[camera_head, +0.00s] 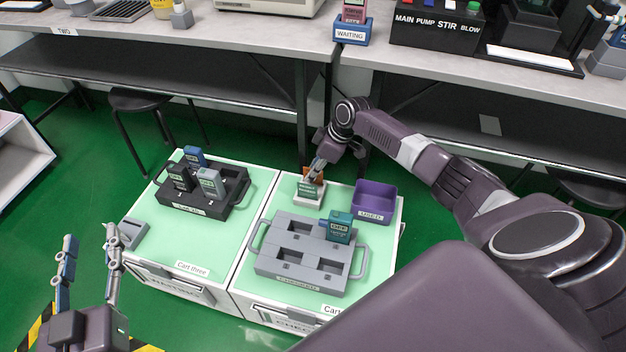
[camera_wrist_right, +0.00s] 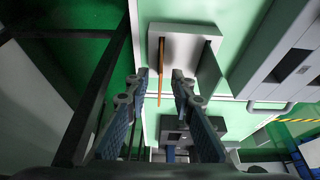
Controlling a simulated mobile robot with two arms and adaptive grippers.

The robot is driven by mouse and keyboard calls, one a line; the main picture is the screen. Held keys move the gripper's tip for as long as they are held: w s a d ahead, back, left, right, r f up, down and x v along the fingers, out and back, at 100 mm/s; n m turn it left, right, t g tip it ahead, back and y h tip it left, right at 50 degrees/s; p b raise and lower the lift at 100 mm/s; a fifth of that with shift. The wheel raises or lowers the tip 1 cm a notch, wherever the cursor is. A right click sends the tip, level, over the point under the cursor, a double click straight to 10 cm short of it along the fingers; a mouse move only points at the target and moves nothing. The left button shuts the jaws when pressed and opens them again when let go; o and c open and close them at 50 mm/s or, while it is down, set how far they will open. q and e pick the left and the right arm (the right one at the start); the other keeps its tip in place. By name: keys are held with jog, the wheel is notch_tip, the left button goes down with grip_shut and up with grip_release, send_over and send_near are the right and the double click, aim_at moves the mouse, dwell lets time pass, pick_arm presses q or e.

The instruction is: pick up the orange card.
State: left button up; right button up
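The orange card (camera_head: 311,172) stands at the back of a small white holder (camera_head: 310,200) on the right-hand cart, partly hidden by my right gripper in the head view. In the right wrist view the orange card (camera_wrist_right: 161,85) is seen edge-on as a thin upright strip. My right gripper (camera_wrist_right: 160,76) is open, with a finger on each side of the card and a visible gap on both sides. In the head view the right gripper (camera_head: 318,168) is just above the holder. My left gripper (camera_head: 90,240) is open and empty at the lower left, away from the carts.
A dark green card (camera_head: 308,188) stands in front in the same holder. A purple bin (camera_head: 373,204) is right of it. A grey tray (camera_head: 275,250) with a teal tester (camera_head: 340,226) lies in front. A dark tray (camera_head: 230,196) with several testers is on the left cart.

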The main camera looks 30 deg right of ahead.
grip_shut()
jog(key=shift+r, duration=0.1)
dwell(0.5)
